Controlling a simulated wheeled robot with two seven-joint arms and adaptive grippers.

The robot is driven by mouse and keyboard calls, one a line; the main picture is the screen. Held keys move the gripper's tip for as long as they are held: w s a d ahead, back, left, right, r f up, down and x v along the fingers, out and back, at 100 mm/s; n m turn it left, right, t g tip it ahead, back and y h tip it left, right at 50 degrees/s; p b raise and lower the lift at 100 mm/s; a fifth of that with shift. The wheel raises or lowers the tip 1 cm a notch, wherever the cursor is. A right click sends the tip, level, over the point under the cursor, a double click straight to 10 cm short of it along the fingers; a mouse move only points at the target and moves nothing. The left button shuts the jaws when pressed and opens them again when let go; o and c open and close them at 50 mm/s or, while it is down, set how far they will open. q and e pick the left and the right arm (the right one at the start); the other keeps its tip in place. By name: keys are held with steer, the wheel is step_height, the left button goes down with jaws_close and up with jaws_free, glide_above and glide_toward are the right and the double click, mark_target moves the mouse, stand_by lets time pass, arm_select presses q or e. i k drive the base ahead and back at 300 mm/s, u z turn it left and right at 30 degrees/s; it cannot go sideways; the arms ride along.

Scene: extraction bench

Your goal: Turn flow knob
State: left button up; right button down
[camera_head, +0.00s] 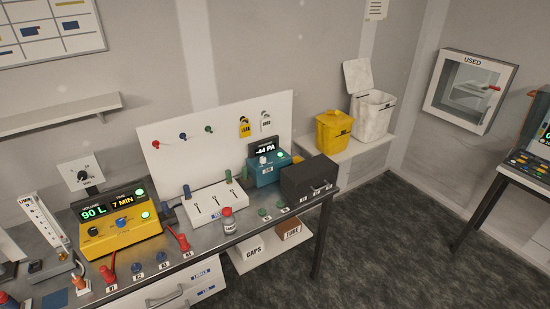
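I cannot tell for sure which knob is the flow knob. A slanted flow meter (42,222) with a scale stands at the bench's left end on a grey base. A yellow pump box (118,240) beside it shows "90 L" and "7 MIN", with a dark knob (93,231) on its front and lit green buttons. A white wall plate (82,172) with a dark dial is behind it. A teal box (268,171) reads about "-44 PA" and has a pale knob (263,160). Neither of my grippers is in view.
Yellow (333,132) and white (371,117) bins stand beyond. Open floor lies right.

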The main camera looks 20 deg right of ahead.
mark_target(93, 232)
steer(key=z, duration=0.45)
steer(key=i, duration=0.6)
steer(key=z, duration=0.55)
steer(key=i, duration=0.8)
steer(key=u, duration=0.2)
